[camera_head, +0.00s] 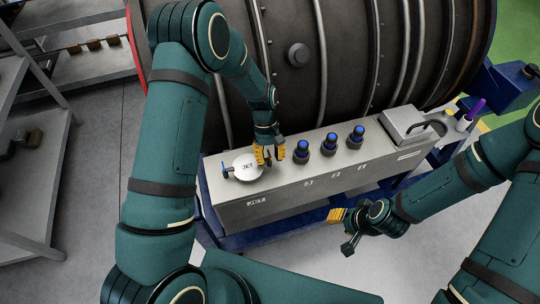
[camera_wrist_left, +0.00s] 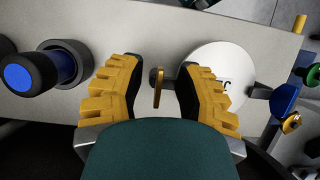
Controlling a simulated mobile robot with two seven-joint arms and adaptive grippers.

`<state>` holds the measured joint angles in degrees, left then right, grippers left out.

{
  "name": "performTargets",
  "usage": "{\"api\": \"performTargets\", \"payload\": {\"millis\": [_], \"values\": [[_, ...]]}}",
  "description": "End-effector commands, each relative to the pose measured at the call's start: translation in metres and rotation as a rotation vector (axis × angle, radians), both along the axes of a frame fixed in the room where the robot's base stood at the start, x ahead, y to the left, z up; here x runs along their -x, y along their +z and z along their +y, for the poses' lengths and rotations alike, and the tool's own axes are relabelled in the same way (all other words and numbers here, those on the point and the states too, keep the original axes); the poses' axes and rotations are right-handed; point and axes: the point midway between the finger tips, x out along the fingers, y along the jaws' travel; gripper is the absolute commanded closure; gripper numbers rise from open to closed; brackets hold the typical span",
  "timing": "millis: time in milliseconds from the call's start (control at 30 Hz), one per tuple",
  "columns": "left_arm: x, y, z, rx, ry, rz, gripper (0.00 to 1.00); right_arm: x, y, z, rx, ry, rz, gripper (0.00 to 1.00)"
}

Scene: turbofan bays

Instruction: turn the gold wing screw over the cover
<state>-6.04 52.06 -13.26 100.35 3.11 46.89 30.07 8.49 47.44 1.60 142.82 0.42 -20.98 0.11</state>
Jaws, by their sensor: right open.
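The gold wing screw (camera_wrist_left: 157,88) stands upright at the edge of the round white cover in the left wrist view. The cover (camera_head: 244,172) carries the letters JET and lies at the left end of a long grey box; it also shows in the left wrist view (camera_wrist_left: 222,60). My left gripper (camera_head: 269,154) is over the box beside the cover. Its yellow fingers (camera_wrist_left: 157,90) are open on both sides of the screw, with gaps visible. In the head view the fingers largely hide the screw. My right gripper (camera_head: 345,230) is open and empty in front of the box.
Several blue-topped dark knobs (camera_head: 329,144) stand on the grey box (camera_head: 290,190) right of my left gripper. A blue handle (camera_head: 226,172) sits left of the cover. The large engine drum (camera_head: 350,60) stands behind.

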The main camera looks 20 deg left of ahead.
Motion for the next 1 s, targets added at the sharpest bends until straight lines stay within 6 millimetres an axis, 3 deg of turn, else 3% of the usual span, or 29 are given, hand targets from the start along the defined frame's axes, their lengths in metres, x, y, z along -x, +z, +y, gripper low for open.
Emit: {"api": "performTargets", "payload": {"millis": [267,700,1000], "values": [[-0.008,0.020,0.004,0.000,0.001,-0.005,0.67,0.000,0.000,0.000,0.000,0.000,0.000,0.59],[-0.034,0.096,0.021,-0.001,0.001,-0.004,0.67,0.000,0.000,0.000,0.000,0.000,0.000,0.59],[-0.039,0.111,0.025,0.000,0.000,0.000,0.67,0.000,0.000,0.000,0.000,0.000,0.000,0.59]]}}
